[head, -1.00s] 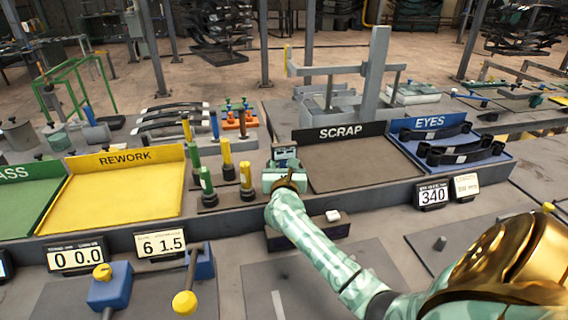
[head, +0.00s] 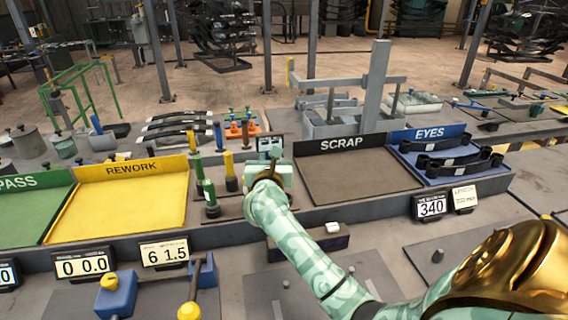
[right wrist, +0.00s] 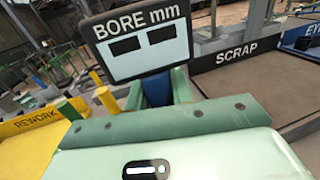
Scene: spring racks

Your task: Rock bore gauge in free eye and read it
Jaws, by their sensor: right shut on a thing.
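The stem's lower end is hidden. Dark springs with rolled eyes (head: 455,163) lie in the blue EYES tray (head: 428,134), right of the gauge and apart from it. My left gripper is out of view.
The SCRAP tray (head: 360,180) is empty, between the gauge and the EYES tray. The yellow REWORK tray (head: 120,208) is empty at left. Green and yellow plugs (head: 209,192) stand close left of my gripper. Readouts show 340 (head: 431,206) and 6 1.5 (head: 165,252).

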